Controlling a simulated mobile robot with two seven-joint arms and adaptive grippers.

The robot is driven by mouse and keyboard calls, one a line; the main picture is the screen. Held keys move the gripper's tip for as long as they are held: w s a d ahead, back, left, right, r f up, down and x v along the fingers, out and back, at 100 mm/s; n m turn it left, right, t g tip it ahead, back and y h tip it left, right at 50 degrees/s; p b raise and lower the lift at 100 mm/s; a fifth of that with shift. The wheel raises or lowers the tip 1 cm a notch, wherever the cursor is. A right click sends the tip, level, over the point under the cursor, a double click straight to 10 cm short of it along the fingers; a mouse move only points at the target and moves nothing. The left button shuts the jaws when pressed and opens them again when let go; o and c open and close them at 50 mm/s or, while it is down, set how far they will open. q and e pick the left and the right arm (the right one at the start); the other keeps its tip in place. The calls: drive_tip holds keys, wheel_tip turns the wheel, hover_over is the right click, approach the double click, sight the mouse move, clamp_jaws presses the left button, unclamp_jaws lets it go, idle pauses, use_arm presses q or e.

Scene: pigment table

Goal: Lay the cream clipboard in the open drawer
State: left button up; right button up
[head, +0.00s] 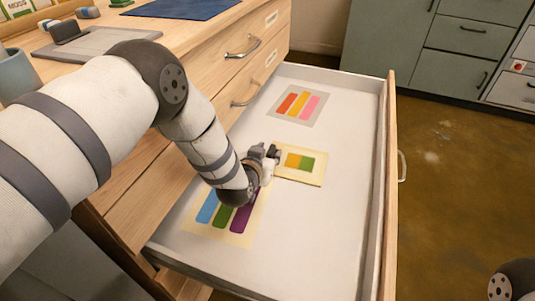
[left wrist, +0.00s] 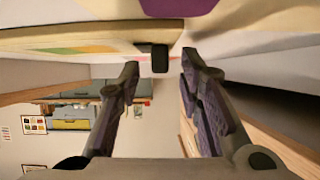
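The cream clipboard (head: 305,165), with yellow and green patches, lies in the open drawer (head: 340,230), near its middle. In the left wrist view the clipboard (left wrist: 80,38) crosses the top left, and its dark clip (left wrist: 160,57) shows between the fingertips but apart from them. My left gripper (head: 268,156) is just left of the clipboard in the head view, low over the drawer. In the left wrist view the gripper (left wrist: 160,75) is open, with nothing between its fingers. My right gripper is not in view.
A grey card (head: 318,121) with orange, yellow and pink stripes lies farther back in the drawer. A cream card (head: 238,239) with blue, green and purple stripes lies nearer, partly under my left arm. A grey clipboard (head: 95,42) lies on the tabletop.

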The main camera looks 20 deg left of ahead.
use_arm(q)
drive_tip(key=shift+r, duration=0.25)
drive_tip(key=p+v, duration=0.3)
drive_tip(key=v, duration=0.9)
drive_tip(key=shift+f, duration=0.15)
